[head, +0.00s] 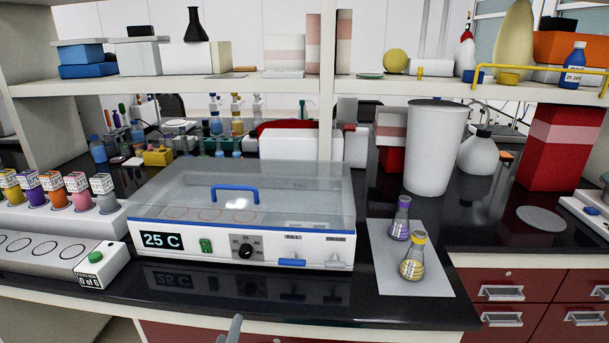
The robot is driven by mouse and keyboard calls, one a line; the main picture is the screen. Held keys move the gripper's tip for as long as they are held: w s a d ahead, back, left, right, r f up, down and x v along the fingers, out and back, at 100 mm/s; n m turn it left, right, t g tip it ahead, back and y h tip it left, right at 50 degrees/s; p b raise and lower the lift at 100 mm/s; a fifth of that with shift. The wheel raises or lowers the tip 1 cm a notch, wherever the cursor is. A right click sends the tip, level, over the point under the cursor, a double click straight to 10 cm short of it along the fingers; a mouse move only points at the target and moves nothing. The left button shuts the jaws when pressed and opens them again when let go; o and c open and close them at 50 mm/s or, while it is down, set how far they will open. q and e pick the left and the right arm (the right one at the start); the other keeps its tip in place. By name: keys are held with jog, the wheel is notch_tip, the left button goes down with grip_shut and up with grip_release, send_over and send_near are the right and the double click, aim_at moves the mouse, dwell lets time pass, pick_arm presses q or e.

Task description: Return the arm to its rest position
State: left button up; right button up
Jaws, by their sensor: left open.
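The tip of my left gripper (233,328) shows at the bottom edge of the head view, in front of the bench's front edge. Only a small grey part of it is visible, and I see nothing held there. It is apart from the water bath (243,225), which stands on the bench above it in the picture. The rest of the left arm is out of the frame. My right gripper is not in view.
The bath has a clear lid with a blue handle and reads 25 C. A purple flask (400,220) and a yellow flask (412,258) stand on a pale mat (432,283). A rack (60,258) and several capped bottles are at left. The bench's front strip is clear.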

pick_arm(q)
jog(key=s+a+f+n+g, duration=0.1)
jog(key=s+f+n+g, duration=0.5)
jog(key=f, duration=0.8)
jog(key=s+a+f+n+g, duration=0.15)
jog(key=s+f+n, duration=0.5)
jog(key=f, duration=0.75)
jog(key=s+f+n+g, duration=0.4)
jog(key=s+f+n, duration=0.1)
jog(key=s, duration=0.8)
jog(key=s+f+n+g, duration=0.3)
jog(key=s+f, duration=0.4)
jog(key=s, duration=0.7)
jog(key=shift+d+n+g+h, duration=0.15)
jog(key=shift+n+g+h, duration=0.2)
jog(key=shift+n, duration=0.5)
jog(key=shift+f, duration=0.1)
